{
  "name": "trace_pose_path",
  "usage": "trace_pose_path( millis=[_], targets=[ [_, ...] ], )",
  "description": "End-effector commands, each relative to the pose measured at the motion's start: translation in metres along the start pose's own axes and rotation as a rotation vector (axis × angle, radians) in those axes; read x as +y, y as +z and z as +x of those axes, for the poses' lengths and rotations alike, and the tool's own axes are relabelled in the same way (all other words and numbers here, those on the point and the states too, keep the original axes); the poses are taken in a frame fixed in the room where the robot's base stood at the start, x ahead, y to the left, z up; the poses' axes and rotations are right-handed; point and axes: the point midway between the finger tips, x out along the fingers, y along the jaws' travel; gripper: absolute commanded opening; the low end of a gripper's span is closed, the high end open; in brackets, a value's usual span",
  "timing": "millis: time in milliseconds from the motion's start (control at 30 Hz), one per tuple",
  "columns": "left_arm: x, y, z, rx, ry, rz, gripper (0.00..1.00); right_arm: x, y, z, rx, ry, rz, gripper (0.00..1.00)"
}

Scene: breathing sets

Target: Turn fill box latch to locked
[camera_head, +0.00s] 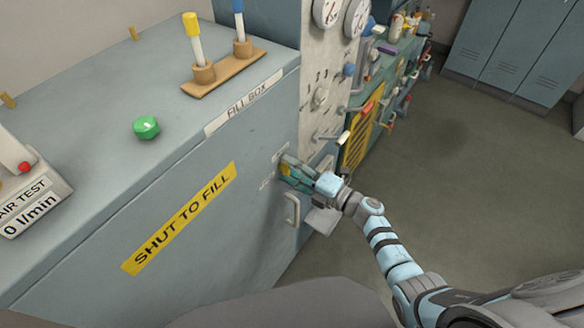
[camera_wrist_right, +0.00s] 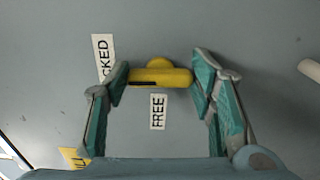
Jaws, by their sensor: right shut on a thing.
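The fill box (camera_head: 235,190) is a grey cabinet with a yellow "SHUT TO FILL" strip on its front. Its latch (camera_wrist_right: 160,77) is a yellow bar with a round hub, lying about level across the right wrist view. A "FREE" label (camera_wrist_right: 157,111) is below the bar and a partly hidden "LOCKED" label (camera_wrist_right: 103,58) is at its upper left. My right gripper (camera_wrist_right: 161,70) has its teal fingers at both ends of the bar, shut on it. In the head view my right gripper (camera_head: 291,172) is at the box front and hides most of the latch. My left gripper is not in view.
A pale door handle (camera_head: 292,209) is just below my right gripper. A gauge panel (camera_head: 325,80) with knobs and levers stands to the right. A green knob (camera_head: 146,127) and a wooden rack (camera_head: 224,72) are on the box top. Floor at the right is open.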

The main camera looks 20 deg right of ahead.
Motion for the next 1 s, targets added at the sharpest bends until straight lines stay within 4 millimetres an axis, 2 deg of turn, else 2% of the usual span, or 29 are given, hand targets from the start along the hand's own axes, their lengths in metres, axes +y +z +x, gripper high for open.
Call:
trace_pose_path(
  millis=[333,367,467,800,867,1000],
  targets=[
    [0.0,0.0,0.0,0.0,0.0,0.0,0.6,-0.001,0.0,0.0,0.0,0.0,0.003,0.22],
    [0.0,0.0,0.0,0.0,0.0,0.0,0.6,-0.001,0.0,0.0,0.0,0.0,0.003,0.53],
    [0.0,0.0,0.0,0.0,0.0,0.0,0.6,-0.001,0.0,0.0,0.0,0.0,0.003,0.69],
    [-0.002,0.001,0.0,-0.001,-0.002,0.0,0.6,-0.001,0.0,-0.002,0.0,-0.001,0.002,0.7],
    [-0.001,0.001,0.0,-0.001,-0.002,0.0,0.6,-0.001,0.001,-0.009,-0.001,-0.002,0.001,0.7],
    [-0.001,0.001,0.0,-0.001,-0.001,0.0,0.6,-0.002,0.0,-0.04,0.0,-0.005,0.001,0.7]
  ],
)
